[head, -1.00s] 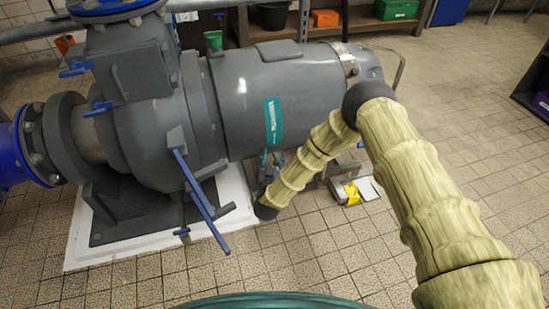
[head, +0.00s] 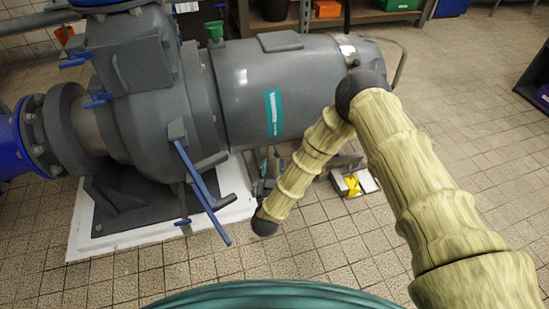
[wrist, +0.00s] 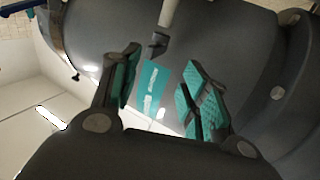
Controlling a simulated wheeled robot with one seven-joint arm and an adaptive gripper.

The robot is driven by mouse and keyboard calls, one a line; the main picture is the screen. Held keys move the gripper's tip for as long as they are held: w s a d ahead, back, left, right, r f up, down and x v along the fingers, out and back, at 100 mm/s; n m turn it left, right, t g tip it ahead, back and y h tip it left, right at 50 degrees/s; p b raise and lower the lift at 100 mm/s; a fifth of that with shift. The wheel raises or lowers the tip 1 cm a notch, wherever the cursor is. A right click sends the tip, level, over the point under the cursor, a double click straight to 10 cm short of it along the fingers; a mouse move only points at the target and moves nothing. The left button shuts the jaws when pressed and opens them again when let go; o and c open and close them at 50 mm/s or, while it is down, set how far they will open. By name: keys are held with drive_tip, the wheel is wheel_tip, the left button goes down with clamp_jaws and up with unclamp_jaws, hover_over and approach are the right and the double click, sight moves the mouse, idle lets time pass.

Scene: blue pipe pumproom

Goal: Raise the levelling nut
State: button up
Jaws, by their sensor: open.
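My gripper (wrist: 165,95) is open in the wrist view, with teal pads on both fingers and nothing between them. Beyond the fingers a pale rod (wrist: 168,12) ends in a small dark piece (wrist: 158,42), which may be the levelling nut; I cannot tell for sure. The grey motor (wrist: 225,45) with its teal label (wrist: 152,88) fills much of that view. In the head view my gripper (head: 270,163) points up beside the lower side of the motor (head: 285,85), small and partly hidden by my arm. No nut can be made out there.
The grey pump (head: 150,130) stands on a white plinth (head: 150,237), with a blue bar (head: 200,190) sticking out in front. A small box (head: 367,182) with a yellow patch stands on the floor behind my arm.

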drive_tip(key=s, duration=0.3)
drive_tip(key=shift+s+a, duration=0.15)
idle(0.5)
drive_tip(key=s+d+f+n+g+y, duration=0.1)
drive_tip(key=s+d+f+g+y, duration=0.1)
drive_tip(key=s+d+f+g, duration=0.5)
drive_tip(key=s+d+f+n+g+y, duration=0.1)
drive_tip(key=s+d+f+g, duration=0.3)
drive_tip(key=s, duration=0.6)
drive_tip(key=s+d+r+g, duration=0.1)
drive_tip(key=s+d+g, duration=0.1)
drive_tip(key=s+d, duration=0.45)
drive_tip(key=s+d+r+m+g+h+p, duration=0.1)
drive_tip(key=s+d+g, duration=0.2)
drive_tip(key=s, duration=0.6)
drive_tip(key=s+d+r+g, duration=0.1)
drive_tip(key=s+d+g, duration=0.1)
drive_tip(key=s+d, duration=0.35)
wheel_tip(320, 180, up, 30)
drive_tip(key=s+a+p, duration=0.1)
drive_tip(key=p, duration=2.9)
drive_tip(key=shift+s+r, duration=0.2)
drive_tip(key=shift+s, duration=0.1)
drive_tip(key=shift+a, duration=0.1)
drive_tip(key=shift+c, duration=0.3)
